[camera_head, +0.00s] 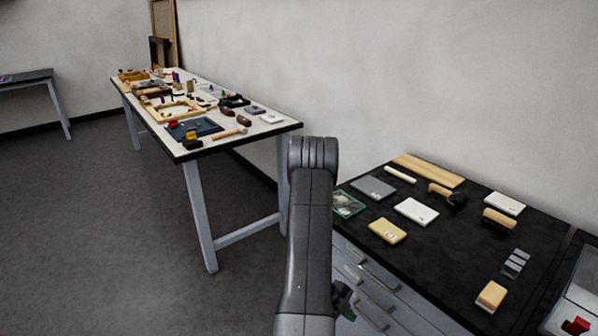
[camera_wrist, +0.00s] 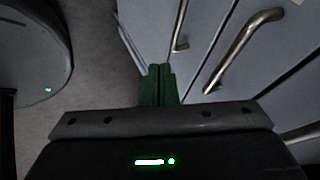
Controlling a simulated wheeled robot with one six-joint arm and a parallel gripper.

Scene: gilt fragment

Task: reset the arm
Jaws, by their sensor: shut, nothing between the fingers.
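My gripper (camera_wrist: 158,84) shows in the wrist view with its two green fingers together and nothing between them. It points down past the grey drawer fronts (camera_wrist: 200,30) of the black-topped cabinet. In the head view my grey arm rises in the middle of the picture, bends at the top and hides part of the scene behind it. A small dark green part of my gripper (camera_head: 343,298) shows beside the arm, in front of the drawers and below the bench top.
Metal drawer handles (camera_wrist: 243,45) stick out close to my gripper. A long white table (camera_head: 262,130) with tools and frames stands at back left. The floor (camera_head: 90,240) at left is clear.

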